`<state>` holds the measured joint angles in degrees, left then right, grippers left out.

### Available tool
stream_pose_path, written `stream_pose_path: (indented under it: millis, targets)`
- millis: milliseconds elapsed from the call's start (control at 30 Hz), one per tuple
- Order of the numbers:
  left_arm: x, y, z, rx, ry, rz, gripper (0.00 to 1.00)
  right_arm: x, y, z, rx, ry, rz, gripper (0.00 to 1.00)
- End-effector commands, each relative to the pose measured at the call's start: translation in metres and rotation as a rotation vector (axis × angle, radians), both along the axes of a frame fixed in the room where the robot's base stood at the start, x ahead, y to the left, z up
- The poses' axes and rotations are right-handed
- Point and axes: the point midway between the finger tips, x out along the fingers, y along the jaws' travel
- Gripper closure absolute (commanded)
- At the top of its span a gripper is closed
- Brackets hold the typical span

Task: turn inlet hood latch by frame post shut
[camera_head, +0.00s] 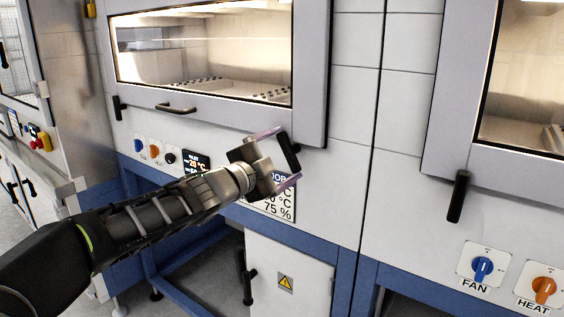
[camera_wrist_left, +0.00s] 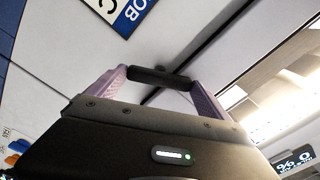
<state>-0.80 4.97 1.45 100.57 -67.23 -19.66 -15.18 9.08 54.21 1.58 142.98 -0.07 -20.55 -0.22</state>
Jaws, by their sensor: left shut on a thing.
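The inlet hood latch (camera_head: 289,152) is a black bar handle at the lower right corner of the hood door (camera_head: 313,60). In the head view it runs steeply, leaning slightly from upper left to lower right. My left gripper (camera_head: 286,156) reaches in from the left, its two purple-grey fingers at either end of the latch. In the left wrist view the black latch (camera_wrist_left: 158,77) spans between the purple fingers, which are shut on it. Its pivot is partly visible behind it. The hood door looks closed against the panel. My right gripper is not in view.
A second black latch (camera_head: 117,107) and a bar handle (camera_head: 176,108) are on the same hood. A display sign (camera_head: 284,211) sits just below my gripper. Another hood's latch (camera_head: 458,196) and FAN knob (camera_head: 482,268) are to the right. Blue frame rails (camera_head: 340,285) stand below.

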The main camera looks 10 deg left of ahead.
Motion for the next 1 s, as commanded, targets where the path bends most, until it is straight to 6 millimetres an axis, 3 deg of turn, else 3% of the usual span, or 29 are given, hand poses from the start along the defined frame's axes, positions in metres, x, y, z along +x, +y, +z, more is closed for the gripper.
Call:
stream_pose_path:
  millis: [500,1000]
  targets:
    - [0.0,0.0,-0.002,0.399,-0.157,0.001,0.5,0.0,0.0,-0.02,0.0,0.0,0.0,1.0]
    - [0.0,0.0,-0.001,0.507,-0.199,0.0,0.49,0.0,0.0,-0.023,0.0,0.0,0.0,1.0]
